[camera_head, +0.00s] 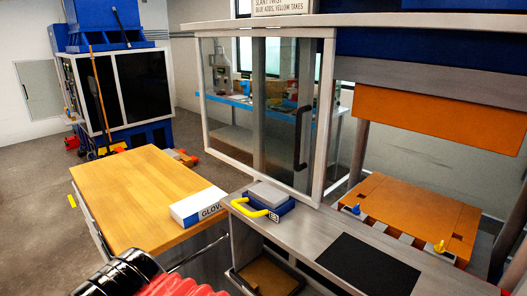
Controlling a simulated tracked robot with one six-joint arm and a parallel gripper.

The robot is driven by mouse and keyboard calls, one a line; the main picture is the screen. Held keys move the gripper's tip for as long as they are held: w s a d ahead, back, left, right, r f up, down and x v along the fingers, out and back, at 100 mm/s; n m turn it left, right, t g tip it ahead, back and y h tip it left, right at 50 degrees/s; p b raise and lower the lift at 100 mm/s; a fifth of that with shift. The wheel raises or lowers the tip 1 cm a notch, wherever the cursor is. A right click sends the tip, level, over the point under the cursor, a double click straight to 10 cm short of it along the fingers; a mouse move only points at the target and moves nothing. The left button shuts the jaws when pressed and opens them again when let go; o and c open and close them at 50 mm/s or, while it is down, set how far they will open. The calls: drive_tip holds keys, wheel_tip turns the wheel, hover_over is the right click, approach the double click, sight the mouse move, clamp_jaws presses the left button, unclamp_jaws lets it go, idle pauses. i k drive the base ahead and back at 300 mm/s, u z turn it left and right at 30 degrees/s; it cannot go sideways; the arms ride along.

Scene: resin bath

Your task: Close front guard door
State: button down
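The front guard door (226,125) is a clear panel in a pale frame with a black vertical handle (301,137) near its right side. It stands to the left, under the long top rail (352,21). To its right the front of the press is uncovered, with an orange upper block (432,117) and an orange slatted lower platform (415,208) in plain view. My gripper is not in view, so its state and its distance to the handle do not show.
A grey bench (296,232) below the door holds a blue box with a yellow handle (262,203) and a black mat (368,264). A wooden table (145,190) with a glove box (198,206) stands left. Open floor (35,190) lies beyond it.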

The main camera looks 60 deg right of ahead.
sight(329, 34)
drive_tip(key=z, duration=0.35)
drive_tip(key=i, duration=1.1)
drive_tip(key=z, duration=0.4)
